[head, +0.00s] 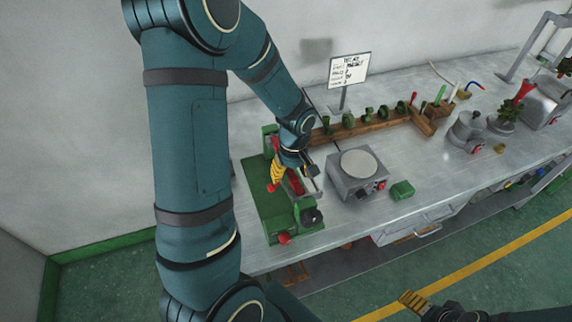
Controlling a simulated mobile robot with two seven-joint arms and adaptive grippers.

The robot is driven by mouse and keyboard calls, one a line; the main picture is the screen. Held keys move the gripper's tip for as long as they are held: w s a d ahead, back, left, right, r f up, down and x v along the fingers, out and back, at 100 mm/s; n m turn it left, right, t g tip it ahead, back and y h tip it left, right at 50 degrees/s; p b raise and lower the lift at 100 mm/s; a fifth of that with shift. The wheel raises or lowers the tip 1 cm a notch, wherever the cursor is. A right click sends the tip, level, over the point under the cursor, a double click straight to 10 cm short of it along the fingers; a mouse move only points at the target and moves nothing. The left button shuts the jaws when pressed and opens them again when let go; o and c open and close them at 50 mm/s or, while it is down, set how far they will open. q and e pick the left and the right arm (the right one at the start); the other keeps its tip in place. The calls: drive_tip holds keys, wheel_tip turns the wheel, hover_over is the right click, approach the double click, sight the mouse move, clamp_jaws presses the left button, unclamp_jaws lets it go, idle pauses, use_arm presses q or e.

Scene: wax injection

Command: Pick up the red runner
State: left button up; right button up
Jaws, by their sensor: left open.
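A red bar (295,182), which looks like the red runner, lies in the green machine (262,205) on the bench. It is partly covered, so its full shape is hidden. My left gripper (279,176), with yellow fingers, is open and points down over the machine, just left of the red bar. I cannot tell whether it touches anything. My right gripper (412,301) is at the bottom edge, over the floor in front of the bench, far from the bar. Its opening does not show clearly.
A grey hotplate-like unit (345,182) and a small green block (402,190) stand right of the machine. Behind are a wooden rack (365,127) and a sign (350,69). Pots (465,132) stand further right. The front bench top between is clear.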

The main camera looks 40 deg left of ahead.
use_arm(q)
drive_tip(key=shift+f, duration=0.25)
clamp_jaws()
drive_tip(key=shift+r, duration=0.1)
